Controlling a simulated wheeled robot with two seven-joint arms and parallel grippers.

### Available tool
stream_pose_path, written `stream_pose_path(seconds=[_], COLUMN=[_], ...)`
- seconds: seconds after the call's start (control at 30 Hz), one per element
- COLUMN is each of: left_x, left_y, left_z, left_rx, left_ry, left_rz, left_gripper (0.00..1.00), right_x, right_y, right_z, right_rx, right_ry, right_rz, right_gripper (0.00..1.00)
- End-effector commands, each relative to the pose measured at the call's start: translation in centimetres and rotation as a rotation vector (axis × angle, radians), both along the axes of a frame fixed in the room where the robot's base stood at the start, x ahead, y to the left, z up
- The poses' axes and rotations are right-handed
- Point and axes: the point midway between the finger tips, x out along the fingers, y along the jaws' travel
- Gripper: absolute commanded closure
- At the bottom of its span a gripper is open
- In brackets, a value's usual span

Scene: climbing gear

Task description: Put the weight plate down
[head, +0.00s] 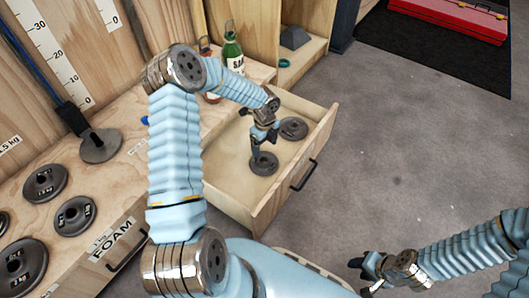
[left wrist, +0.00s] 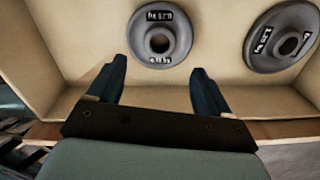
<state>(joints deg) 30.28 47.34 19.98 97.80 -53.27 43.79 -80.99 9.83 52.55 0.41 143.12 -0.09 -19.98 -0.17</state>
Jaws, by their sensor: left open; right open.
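A dark grey weight plate (head: 264,165) lies flat in the open wooden drawer (head: 237,190). My left gripper (head: 257,150) is just above this plate, open and empty. In the left wrist view the plate (left wrist: 160,52) shows beyond and between the two open fingertips (left wrist: 159,68), apart from them. A second plate (head: 293,128) lies in the drawer to the right and further back, and it also shows in the left wrist view (left wrist: 262,55). My right gripper (head: 367,274) is open and empty, low over the floor at the lower right.
Several plates, one of them (head: 45,183), rest on the wooden bench at left, with another plate (head: 100,147) near the ruler wall. A green bottle (head: 232,52) stands behind the drawer. A red case (head: 455,15) lies on a black mat. The floor at right is clear.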

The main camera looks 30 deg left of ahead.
Motion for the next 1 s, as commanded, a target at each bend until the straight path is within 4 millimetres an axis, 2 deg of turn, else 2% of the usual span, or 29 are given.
stream_pose_path(seconds=[0.03, 0.1, 0.27, 1.0], left_x=[0.0, 0.0, -0.1, -0.1], left_y=[0.0, 0.0, 0.0, 0.0], left_z=[1.2, 2.3, 3.6, 3.7], left_rx=[0.001, 0.001, 0.000, -0.001], left_ry=[-0.001, -0.001, 0.001, 0.001], left_rz=[0.000, 0.000, -0.001, 0.000], left_gripper=[0.20, 0.20, 0.20, 0.20], right_x=[0.0, 0.0, 0.0, 0.0], right_y=[0.0, 0.0, -0.1, -0.1], right_z=[0.4, 0.5, 0.7, 0.6], right_rx=[-0.001, -0.001, -0.002, -0.002], right_ry=[0.000, -0.001, -0.001, -0.001], right_rz=[0.000, 0.000, -0.001, -0.001], right_gripper=[0.57, 0.57, 0.57, 0.57])
